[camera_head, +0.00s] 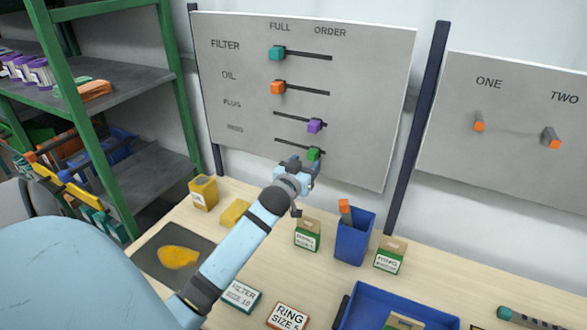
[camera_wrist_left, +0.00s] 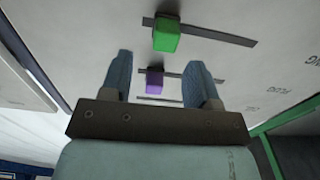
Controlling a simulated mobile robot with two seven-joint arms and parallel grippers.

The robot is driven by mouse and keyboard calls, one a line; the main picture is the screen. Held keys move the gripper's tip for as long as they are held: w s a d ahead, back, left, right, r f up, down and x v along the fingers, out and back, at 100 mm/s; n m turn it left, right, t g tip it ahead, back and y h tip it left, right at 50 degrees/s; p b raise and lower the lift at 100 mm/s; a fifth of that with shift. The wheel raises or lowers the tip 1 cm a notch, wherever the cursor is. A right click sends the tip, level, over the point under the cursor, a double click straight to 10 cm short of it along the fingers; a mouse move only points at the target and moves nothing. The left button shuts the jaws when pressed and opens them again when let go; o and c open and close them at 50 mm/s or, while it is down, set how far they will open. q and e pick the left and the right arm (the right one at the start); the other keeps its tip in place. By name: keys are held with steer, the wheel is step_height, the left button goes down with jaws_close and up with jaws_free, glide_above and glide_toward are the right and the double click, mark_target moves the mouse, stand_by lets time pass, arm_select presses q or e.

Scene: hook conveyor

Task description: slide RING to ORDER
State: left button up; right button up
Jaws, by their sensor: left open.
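The green RING slider block (camera_head: 314,154) sits near the right, ORDER end of the lowest slot on the grey board (camera_head: 360,85). In the left wrist view, which shows the board upside down, the green block (camera_wrist_left: 166,38) is near the left end of its slot. My left gripper (camera_head: 308,168) is just below and in front of the green block. Its two fingers (camera_wrist_left: 157,60) are spread, with nothing between them gripped. The green block appears beyond the fingertips, apart from them. My right gripper is out of view.
The purple PLUG block (camera_head: 315,125) is also toward ORDER. The orange OIL block (camera_head: 278,87) and teal FILTER block (camera_head: 277,53) are at the FULL end. Below stand a blue bin (camera_head: 353,240), small boxes and a blue tray (camera_head: 365,305). A green shelf (camera_head: 150,130) is left.

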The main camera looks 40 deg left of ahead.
arm_select(q)
steer(key=b+v, duration=0.1)
steer(key=v, duration=0.7)
steer(key=shift+s+d, duration=0.2)
steer(key=shift+s, duration=0.05)
